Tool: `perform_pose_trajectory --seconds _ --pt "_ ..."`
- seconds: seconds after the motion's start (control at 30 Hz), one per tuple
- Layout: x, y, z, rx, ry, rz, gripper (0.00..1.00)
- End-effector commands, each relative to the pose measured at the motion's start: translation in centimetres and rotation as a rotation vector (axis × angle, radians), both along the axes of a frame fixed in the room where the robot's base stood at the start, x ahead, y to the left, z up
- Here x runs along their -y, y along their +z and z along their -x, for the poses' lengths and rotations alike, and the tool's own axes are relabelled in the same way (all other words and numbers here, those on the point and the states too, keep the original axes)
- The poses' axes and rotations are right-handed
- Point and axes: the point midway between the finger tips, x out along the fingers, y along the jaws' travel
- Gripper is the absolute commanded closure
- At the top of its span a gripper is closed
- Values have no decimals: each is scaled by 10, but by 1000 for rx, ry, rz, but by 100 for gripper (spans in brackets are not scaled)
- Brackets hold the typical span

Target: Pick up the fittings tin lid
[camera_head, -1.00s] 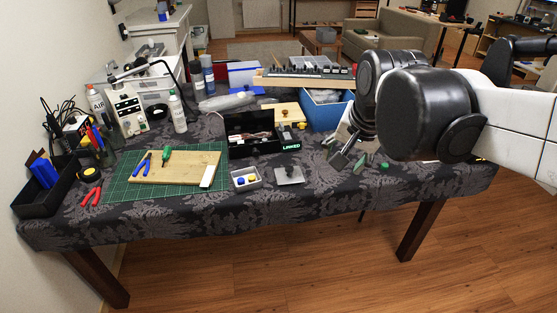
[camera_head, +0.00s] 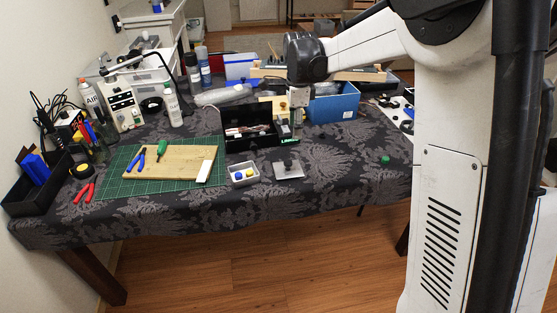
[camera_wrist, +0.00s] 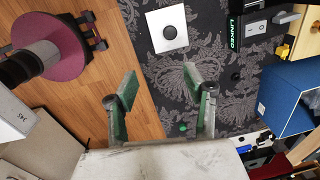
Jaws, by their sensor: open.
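The lid (camera_head: 288,169) is a flat grey square plate with a dark knob in its middle. It lies on the dark patterned cloth near the table's front edge. In the wrist view the lid (camera_wrist: 167,28) shows near the top, beyond my fingertips. My gripper (camera_wrist: 168,84) is open and empty, its fingers apart. In the head view my gripper (camera_head: 298,112) hangs pointing down, above and behind the lid, near the black box; its fingertips are hard to make out there.
A black box (camera_head: 250,130) with tools stands behind the lid, and a blue bin (camera_head: 333,106) stands behind right. A green cutting mat (camera_head: 118,172) with a wooden board lies left. A small green item (camera_head: 385,160) sits right. Cloth right of the lid is mostly clear.

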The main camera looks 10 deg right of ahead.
Motion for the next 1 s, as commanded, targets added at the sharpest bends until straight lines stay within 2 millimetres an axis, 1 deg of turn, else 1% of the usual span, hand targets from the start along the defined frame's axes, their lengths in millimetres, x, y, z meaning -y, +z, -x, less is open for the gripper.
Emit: perform_pose_trajectory --seconds 0.03,0.1,0.2,0.3,0.47,0.7,0.8,0.9,1.0 --pt "0 -11 -10 -15 -41 -2 53" --pt "0 -22 -20 -33 -98 -5 53" --pt "0 -34 -29 -54 -157 -6 53" --pt "0 -41 -34 -63 -190 -7 53" --pt "0 -56 -35 -68 -204 -6 53" --pt "0 -99 -35 -67 -202 -6 53" --pt "0 -114 -35 -67 -202 -7 53" --pt "0 -124 -34 -67 -201 -7 53" --pt "0 -129 -34 -67 -201 -7 53"
